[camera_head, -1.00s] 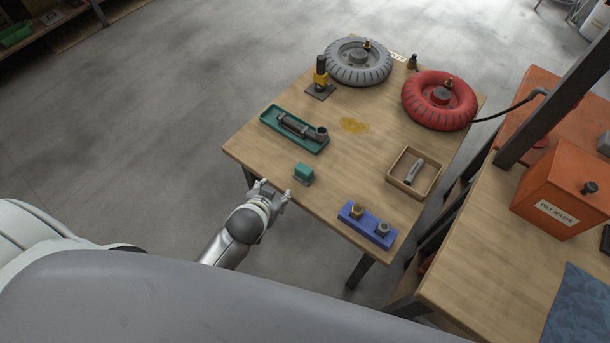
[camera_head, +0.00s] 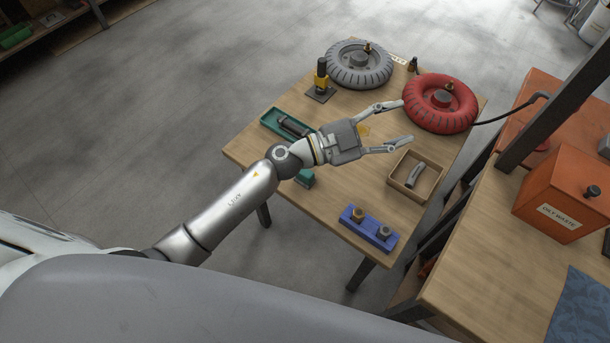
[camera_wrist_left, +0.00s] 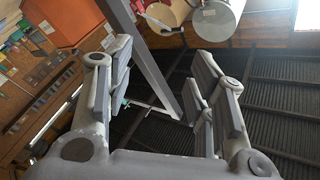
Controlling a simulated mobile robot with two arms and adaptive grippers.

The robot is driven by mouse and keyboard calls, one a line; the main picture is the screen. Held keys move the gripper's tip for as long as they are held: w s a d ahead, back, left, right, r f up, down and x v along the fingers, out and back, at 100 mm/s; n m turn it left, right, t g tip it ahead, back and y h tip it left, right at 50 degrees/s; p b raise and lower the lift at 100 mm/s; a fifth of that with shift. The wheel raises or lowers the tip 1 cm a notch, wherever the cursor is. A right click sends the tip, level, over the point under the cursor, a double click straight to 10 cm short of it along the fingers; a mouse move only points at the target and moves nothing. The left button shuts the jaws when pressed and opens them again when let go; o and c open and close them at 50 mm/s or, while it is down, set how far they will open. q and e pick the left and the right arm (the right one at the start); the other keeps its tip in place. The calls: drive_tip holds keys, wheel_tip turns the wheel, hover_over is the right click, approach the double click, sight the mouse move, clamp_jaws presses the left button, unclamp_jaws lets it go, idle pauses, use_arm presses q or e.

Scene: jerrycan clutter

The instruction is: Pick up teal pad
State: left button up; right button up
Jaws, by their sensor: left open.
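The teal pad (camera_head: 305,178) is on the wooden table (camera_head: 330,208), mostly hidden under my left wrist and forearm in the head view. Only a teal edge of it shows. My left gripper (camera_head: 406,123) is open and empty, above the table and past the pad, with its fingers spread toward the red tyre and the wooden tray. In the left wrist view its fingers (camera_wrist_left: 160,85) stand apart with nothing between them. The pad is not in the wrist view. My right gripper is not in view.
A teal tray (camera_head: 272,122) with a dark pipe lies left of the arm. A wooden tray (camera_head: 397,183), a blue block (camera_head: 367,231), a red tyre (camera_head: 440,103), a grey tyre (camera_head: 345,75) and a yellow-black tool (camera_head: 320,75) are around. An orange can (camera_head: 560,205) stands on the right bench.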

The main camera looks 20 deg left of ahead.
use_arm(q)
drive_tip(key=s+d+f+m+g, duration=0.3)
drive_tip(key=d+f+m+g, duration=0.15)
drive_tip(key=g, duration=0.25)
drive_tip(key=g+y, duration=0.4)
drive_tip(key=y, duration=1.2)
hover_over(305, 176)
drive_tip(key=shift+n, duration=0.25)
drive_tip(key=f, duration=1)
drive_tip(key=shift+w+d, duration=0.15)
drive_tip(key=shift+w, duration=0.05)
drive_tip(key=shift+a+f, duration=0.25)
drive_tip(key=shift+a, duration=0.05)
wheel_tip(305, 176, down, 5)
drive_tip(key=shift+r, duration=0.15)
drive_tip(key=shift+w+a+f, duration=0.1)
drive_tip(key=shift+w+f, duration=0.05)
drive_tip(key=shift+f, duration=0.75)
drive_tip(key=shift+w+d+f, duration=0.1)
drive_tip(key=shift+w+f, duration=0.1)
drive_tip(key=shift+f, duration=0.75)
drive_tip(key=shift+w+a+f, duration=0.1)
drive_tip(key=shift+w+f, duration=0.05)
drive_tip(key=shift+f, duration=0.75)
drive_tip(key=c, duration=1.1)
